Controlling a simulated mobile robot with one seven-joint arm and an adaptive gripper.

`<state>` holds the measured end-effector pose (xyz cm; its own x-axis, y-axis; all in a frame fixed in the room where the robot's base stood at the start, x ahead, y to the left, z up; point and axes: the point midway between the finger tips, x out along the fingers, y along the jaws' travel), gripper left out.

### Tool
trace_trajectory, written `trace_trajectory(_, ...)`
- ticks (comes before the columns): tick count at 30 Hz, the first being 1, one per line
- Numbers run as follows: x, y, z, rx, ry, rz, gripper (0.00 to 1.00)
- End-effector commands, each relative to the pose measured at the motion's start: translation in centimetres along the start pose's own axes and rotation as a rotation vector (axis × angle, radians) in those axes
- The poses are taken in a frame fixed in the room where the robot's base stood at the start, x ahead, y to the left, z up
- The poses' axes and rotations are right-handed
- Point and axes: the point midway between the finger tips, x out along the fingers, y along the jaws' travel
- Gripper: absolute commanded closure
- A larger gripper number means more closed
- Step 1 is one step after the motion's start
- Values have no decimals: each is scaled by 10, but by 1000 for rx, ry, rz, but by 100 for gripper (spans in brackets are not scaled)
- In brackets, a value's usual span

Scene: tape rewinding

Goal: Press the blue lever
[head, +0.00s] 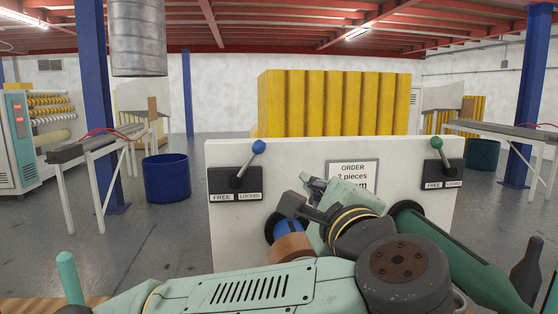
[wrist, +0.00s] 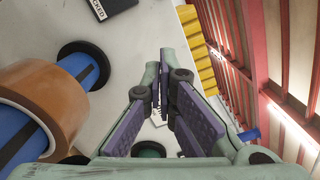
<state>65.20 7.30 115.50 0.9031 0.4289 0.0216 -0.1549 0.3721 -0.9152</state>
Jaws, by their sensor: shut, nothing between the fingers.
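The blue lever (head: 258,147) stands on a black plate labelled FREE and LOCKED at the upper left of the white panel. Its blue knob leans up and right, toward the LOCKED side. My gripper (head: 308,188) is in front of the panel, right of the blue lever and lower than its knob, apart from it. In the wrist view my gripper (wrist: 163,92) has its fingers together with nothing between them. The lever's plate (wrist: 104,8) is partly cut off at the top of the wrist view; the blue knob is not visible there.
The white panel (head: 228,235) also carries a green lever (head: 436,143) on the right and an order sign (head: 352,172). A brown tape roll (wrist: 45,98) sits on a blue spindle below the blue lever. A green spindle (head: 455,255) sticks out at right. Space above the panel is clear.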

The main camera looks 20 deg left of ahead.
Motion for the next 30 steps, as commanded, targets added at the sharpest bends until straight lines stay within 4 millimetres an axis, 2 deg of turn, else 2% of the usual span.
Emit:
trace_trajectory(5,24,-1,3,-1,-3,6,100)
trace_trajectory(16,101,-1,3,0,-3,5,100)
trace_trajectory(18,102,-3,18,-1,-5,3,100)
trace_trajectory(21,104,-2,30,-1,-4,2,100)
trace_trajectory(30,107,0,40,0,-1,1,100)
